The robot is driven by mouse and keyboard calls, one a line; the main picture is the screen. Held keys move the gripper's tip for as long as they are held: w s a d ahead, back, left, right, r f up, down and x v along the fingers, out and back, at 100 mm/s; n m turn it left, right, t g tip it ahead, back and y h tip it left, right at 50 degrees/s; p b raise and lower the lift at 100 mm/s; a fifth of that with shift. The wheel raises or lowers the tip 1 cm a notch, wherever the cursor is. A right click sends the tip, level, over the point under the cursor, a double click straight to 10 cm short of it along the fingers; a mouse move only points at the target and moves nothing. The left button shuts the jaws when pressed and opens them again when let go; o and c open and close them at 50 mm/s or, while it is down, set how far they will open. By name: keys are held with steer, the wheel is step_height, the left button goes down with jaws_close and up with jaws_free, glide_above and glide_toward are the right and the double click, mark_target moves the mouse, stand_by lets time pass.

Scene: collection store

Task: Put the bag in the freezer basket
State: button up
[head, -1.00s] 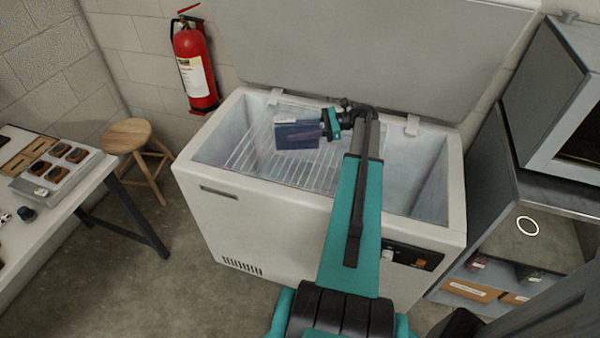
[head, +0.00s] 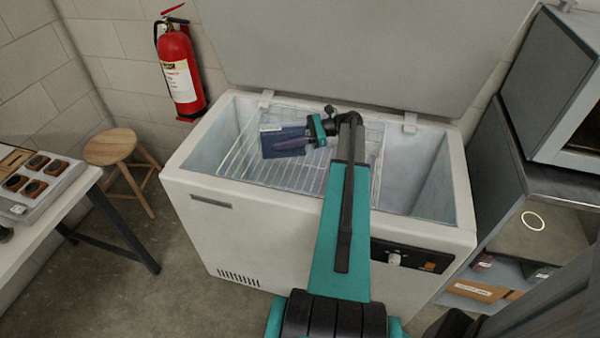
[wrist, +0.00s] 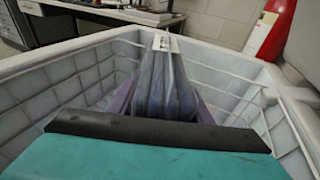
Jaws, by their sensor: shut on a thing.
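The bag (head: 283,142) is dark blue with a pale label at its top edge. My gripper (head: 313,133) is shut on its right side in the head view and holds it over the left part of the open chest freezer (head: 320,232). The white wire freezer basket (head: 233,165) hangs in that part of the freezer, around and below the bag. In the wrist view the bag (wrist: 165,85) stretches away from my gripper (wrist: 165,135), between the basket walls (wrist: 60,100). I cannot tell whether the bag touches the basket floor.
The freezer lid (head: 370,50) stands open behind. A table (head: 60,205) is at far left; a grey cabinet (head: 530,220) stands at right. The freezer's right part looks empty.

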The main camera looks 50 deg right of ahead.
mark_target(304, 154)
steer(key=shift+f, duration=2.95)
steer(key=shift+f, duration=0.1)
steer(key=shift+f+p, duration=0.4)
steer(key=shift+f, duration=1.4)
steer(key=shift+f, duration=0.1)
steer(key=o, duration=1.4)
steer(key=shift+s, duration=0.1)
steer(key=shift+c, duration=0.2)
steer(key=b+v, duration=0.1)
steer(key=v, duration=0.4)
steer(key=shift+s+d, duration=0.2)
steer(key=shift+d, duration=0.1)
steer(key=shift+r+v, duration=0.2)
steer(key=shift+v, duration=0.75)
